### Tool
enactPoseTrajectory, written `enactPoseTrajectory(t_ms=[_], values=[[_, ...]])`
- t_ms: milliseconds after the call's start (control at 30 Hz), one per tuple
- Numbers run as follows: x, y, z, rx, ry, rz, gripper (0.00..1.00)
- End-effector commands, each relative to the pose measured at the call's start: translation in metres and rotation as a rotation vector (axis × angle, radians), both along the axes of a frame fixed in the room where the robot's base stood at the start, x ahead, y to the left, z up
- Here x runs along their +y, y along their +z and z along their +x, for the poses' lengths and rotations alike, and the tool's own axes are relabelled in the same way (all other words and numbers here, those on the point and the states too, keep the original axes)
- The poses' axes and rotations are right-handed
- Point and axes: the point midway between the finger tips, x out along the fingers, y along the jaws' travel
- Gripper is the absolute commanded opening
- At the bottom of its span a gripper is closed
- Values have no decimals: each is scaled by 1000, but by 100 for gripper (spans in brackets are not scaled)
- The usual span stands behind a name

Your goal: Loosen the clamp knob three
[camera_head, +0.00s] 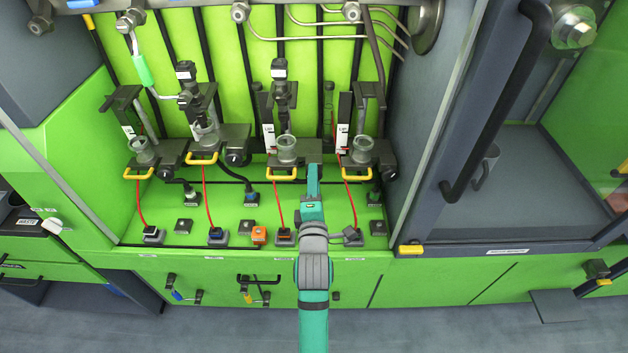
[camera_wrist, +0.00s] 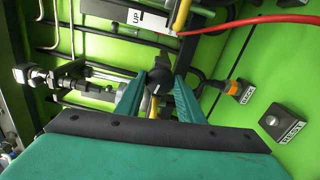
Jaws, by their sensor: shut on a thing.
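Clamp knob three (camera_wrist: 157,87) is a dark round knob, seen in the wrist view between the two teal fingers of my gripper (camera_wrist: 159,79). The fingers are shut on it from both sides. In the head view my gripper (camera_head: 313,175) reaches in from the front, at the right side of the third clamp from the left, and hides the knob. That clamp has a grey ring-shaped holder (camera_head: 287,149) and a yellow handle (camera_head: 282,176) at its front. The handle is just left of my gripper.
Similar clamps stand on both sides, with yellow handles at left (camera_head: 138,174), second (camera_head: 202,158) and right (camera_head: 354,178). Red cables run down to sockets on the green shelf. In the wrist view a red cable (camera_wrist: 250,20) passes close by. A dark cabinet (camera_head: 430,140) stands right.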

Motion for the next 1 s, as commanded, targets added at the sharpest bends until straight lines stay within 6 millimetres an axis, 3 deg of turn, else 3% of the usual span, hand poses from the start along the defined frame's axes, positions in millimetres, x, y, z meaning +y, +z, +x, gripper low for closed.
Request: enactPoseTrajectory(t_ms=[167,200,633,1000], values=[[-1,-1,0,3,-2,0,12],[-2,-1,0,3,-2,0,41],[0,-1,-7,1,0,1,42],[-1,-2,-67,4,-1,0,42]])
